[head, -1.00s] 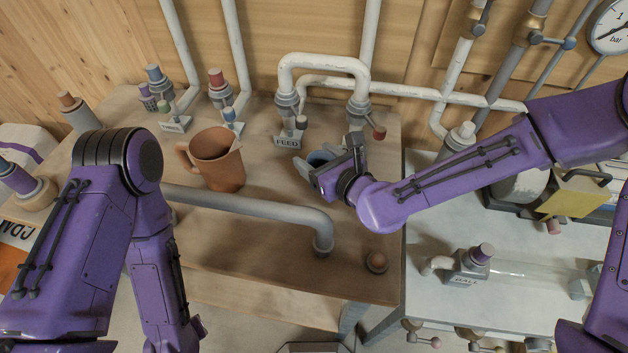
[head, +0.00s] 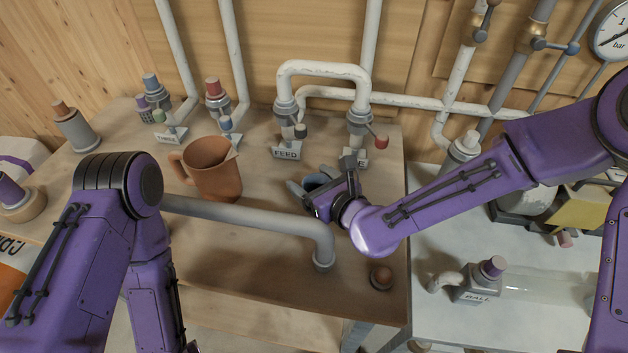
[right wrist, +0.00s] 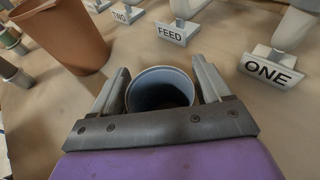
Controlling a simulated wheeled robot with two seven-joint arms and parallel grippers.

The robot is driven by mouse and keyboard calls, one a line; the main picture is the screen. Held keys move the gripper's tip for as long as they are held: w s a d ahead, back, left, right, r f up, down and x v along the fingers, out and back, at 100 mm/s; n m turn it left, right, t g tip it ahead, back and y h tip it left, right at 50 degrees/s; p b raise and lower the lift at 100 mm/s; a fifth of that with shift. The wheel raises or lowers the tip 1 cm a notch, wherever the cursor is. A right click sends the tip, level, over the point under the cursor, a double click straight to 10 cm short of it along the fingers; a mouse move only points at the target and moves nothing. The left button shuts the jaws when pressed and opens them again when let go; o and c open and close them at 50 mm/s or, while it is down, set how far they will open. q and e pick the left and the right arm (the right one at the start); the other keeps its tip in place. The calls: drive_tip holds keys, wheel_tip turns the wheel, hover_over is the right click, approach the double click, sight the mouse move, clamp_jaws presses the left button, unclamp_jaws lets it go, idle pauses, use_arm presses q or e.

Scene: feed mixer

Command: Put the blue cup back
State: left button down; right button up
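The blue cup (right wrist: 160,88) is small, round and open-topped, upright in the right wrist view, with a dark inside. My right gripper (right wrist: 160,80) has one finger on each side of it and appears shut on it. In the head view the cup (head: 316,181) is partly hidden by my right gripper (head: 322,192), over the wooden bench in front of the FEED (head: 286,153) and ONE signs. I cannot tell whether the cup's base touches the bench. My left arm is folded at the left; its gripper is out of view.
A brown jug (head: 212,170) stands left of the cup. A grey pipe (head: 250,208) crosses the bench in front, bending down at its right end. White pipes (head: 322,68) and valves line the back. The ONE sign (right wrist: 270,71) is right of the cup.

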drive_tip(key=shift+r, duration=0.35)
drive_tip(key=v, duration=0.5)
drive_tip(key=shift+s+d, duration=0.1)
drive_tip(key=shift+s, duration=0.05)
drive_tip(key=s+r+p, duration=0.1)
drive_tip(key=r+p, duration=0.1)
drive_tip(key=p, duration=0.9)
approach(318, 185)
drive_tip(key=shift+w+r, duration=0.1)
